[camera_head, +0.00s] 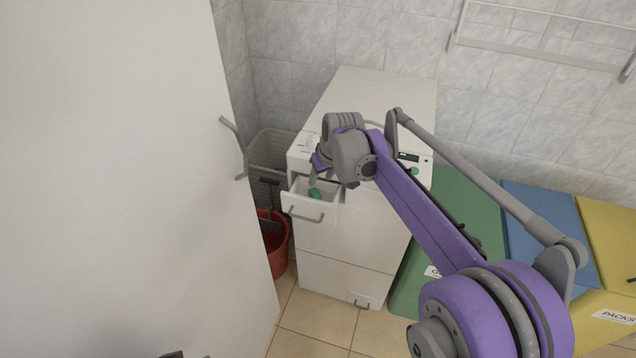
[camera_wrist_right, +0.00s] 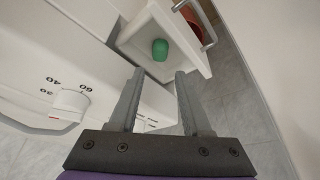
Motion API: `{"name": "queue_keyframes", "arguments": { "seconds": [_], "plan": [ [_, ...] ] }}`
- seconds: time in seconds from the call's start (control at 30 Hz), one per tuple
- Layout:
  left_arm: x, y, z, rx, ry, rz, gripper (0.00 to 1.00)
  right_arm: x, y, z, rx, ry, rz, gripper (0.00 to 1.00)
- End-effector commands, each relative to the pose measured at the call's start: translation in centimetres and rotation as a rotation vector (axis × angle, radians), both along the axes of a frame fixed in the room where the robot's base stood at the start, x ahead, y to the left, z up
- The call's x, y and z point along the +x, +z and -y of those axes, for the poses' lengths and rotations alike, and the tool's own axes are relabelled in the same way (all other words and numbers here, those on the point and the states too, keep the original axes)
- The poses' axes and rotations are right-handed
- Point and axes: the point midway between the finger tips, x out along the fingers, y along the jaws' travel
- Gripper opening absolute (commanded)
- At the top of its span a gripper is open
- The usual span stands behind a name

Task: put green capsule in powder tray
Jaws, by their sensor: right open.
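The green capsule (camera_head: 315,194) lies inside the powder tray (camera_head: 300,209), a white drawer pulled out of the front of the white washing machine (camera_head: 345,225). In the right wrist view the capsule (camera_wrist_right: 160,49) rests on the floor of the tray (camera_wrist_right: 196,64), beyond my fingertips. My right gripper (camera_head: 314,174) is just above the tray. Its two fingers (camera_wrist_right: 158,75) are spread apart with nothing between them, and the capsule is apart from them.
A white panel (camera_head: 110,170) with a grey handle fills the left. Green (camera_head: 465,210), blue (camera_head: 550,222) and yellow (camera_head: 612,240) bins stand at the right. Some tiled floor (camera_head: 318,322) is clear.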

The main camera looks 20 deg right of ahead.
Motion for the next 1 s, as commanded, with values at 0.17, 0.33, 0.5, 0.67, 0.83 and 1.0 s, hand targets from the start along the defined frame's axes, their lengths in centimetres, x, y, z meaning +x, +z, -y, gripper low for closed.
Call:
{"name": "queue_keyframes", "arguments": {
  "seconds": [0.17,0.33,0.5,0.67,0.83,1.0],
  "plan": [
    [0.0,0.4,0.0,0.000,0.000,0.001,0.50,-0.9,2.2,0.2,0.000,0.000,0.000,0.48],
    [0.0,0.4,0.0,0.000,0.000,0.001,0.50,-1.1,2.7,0.2,0.000,0.001,0.000,0.48],
    [0.0,0.4,0.0,0.000,0.000,0.001,0.50,-2.8,2.9,0.1,0.000,-0.009,0.001,0.48],
    [0.0,0.4,0.0,0.000,0.000,0.001,0.50,-8.1,2.9,-0.2,-0.002,-0.038,0.004,0.48],
    [0.0,0.4,0.0,0.000,0.000,0.001,0.50,-15.4,1.8,-0.5,-0.001,-0.080,0.010,0.48],
    [0.0,0.4,0.0,0.000,0.000,0.001,0.50,-22.7,-0.7,-0.7,0.001,-0.121,0.018,0.48]
  ]
}}
